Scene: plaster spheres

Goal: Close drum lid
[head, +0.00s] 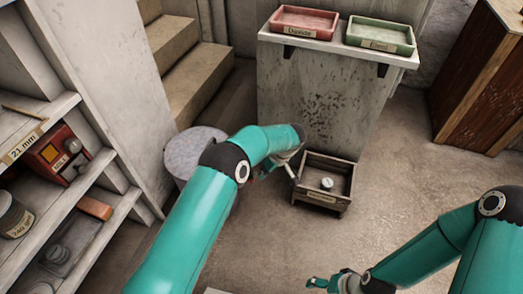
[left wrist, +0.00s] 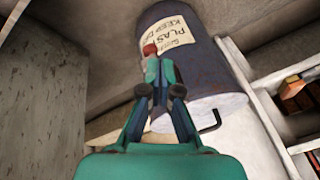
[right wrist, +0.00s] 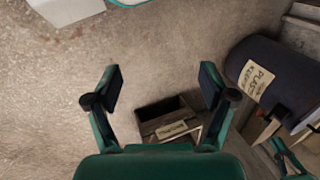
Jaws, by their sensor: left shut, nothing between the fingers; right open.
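The drum (left wrist: 195,55) is dark with a pale label reading PLAST… KEEP DRY in the left wrist view. Its pale lid (left wrist: 205,110) with a black bent handle (left wrist: 210,119) sits at the drum's end; I cannot tell if it is fully seated. In the head view the round grey lid (head: 188,150) is partly hidden by my left arm. My left gripper (left wrist: 152,68) is shut and empty, in front of the drum. A small red knob (left wrist: 150,49) shows at its fingertips; contact is unclear. My right gripper (right wrist: 160,85) is open and empty above the floor, away from the drum (right wrist: 275,80).
A small wooden crate (head: 343,200) holding a grey object stands on the floor right of my left gripper. Behind it, a plinth carries a red tray (head: 303,22) and a green tray (head: 380,37). Shelves (head: 75,215) stand at left, steps (head: 190,70) behind the drum.

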